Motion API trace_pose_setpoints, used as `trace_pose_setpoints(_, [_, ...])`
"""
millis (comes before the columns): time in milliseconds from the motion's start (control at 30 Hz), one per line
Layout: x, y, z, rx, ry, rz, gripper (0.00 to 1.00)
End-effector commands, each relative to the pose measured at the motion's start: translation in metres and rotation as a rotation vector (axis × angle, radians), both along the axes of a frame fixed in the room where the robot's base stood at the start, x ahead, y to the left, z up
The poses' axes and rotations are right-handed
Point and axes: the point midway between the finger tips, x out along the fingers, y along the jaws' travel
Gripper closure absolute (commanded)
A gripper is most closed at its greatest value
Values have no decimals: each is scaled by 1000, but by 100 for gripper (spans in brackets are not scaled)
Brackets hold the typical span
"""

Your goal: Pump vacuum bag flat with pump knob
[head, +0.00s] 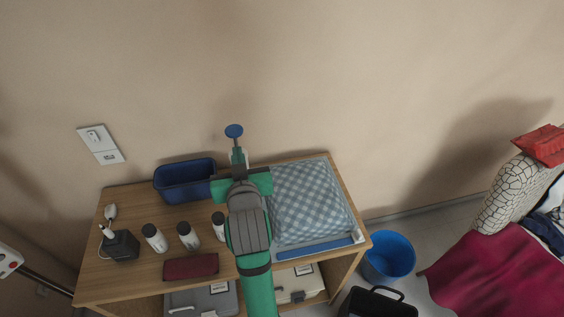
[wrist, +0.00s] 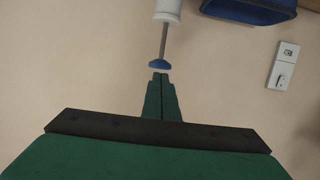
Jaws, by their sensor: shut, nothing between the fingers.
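The vacuum bag (head: 311,200) lies at the right of the wooden table, puffed up around blue-and-white checked contents, with a blue strip along its front edge. The pump knob (head: 234,131) is a blue disc standing high on its rod. In the wrist view the knob (wrist: 159,66), a bare length of grey rod (wrist: 164,42) and the white pump body (wrist: 167,10) show. My gripper (wrist: 160,76) is shut and empty, its fingertips right by the knob's outer face. I cannot tell whether they touch it. In the head view my arm hides the lower pump.
A blue bin (head: 185,180) stands left of my gripper. Several white bottles with dark caps (head: 188,236), a dark red case (head: 190,267) and a black box (head: 121,246) are on the table's left. A blue bucket (head: 388,257) is on the floor. The wall is behind.

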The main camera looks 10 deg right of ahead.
Motion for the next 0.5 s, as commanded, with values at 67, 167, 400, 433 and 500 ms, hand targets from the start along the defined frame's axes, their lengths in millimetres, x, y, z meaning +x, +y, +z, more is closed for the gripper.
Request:
trace_pose_setpoints(67, [2,0,16,0,-6,0,100])
trace_pose_setpoints(167, [4,0,35,0,-5,0,100])
trace_pose_setpoints(400, [4,0,65,0,3,0,100])
trace_pose_setpoints(433, [4,0,67,0,3,0,100])
trace_pose_setpoints(500, [4,0,69,0,5,0,100])
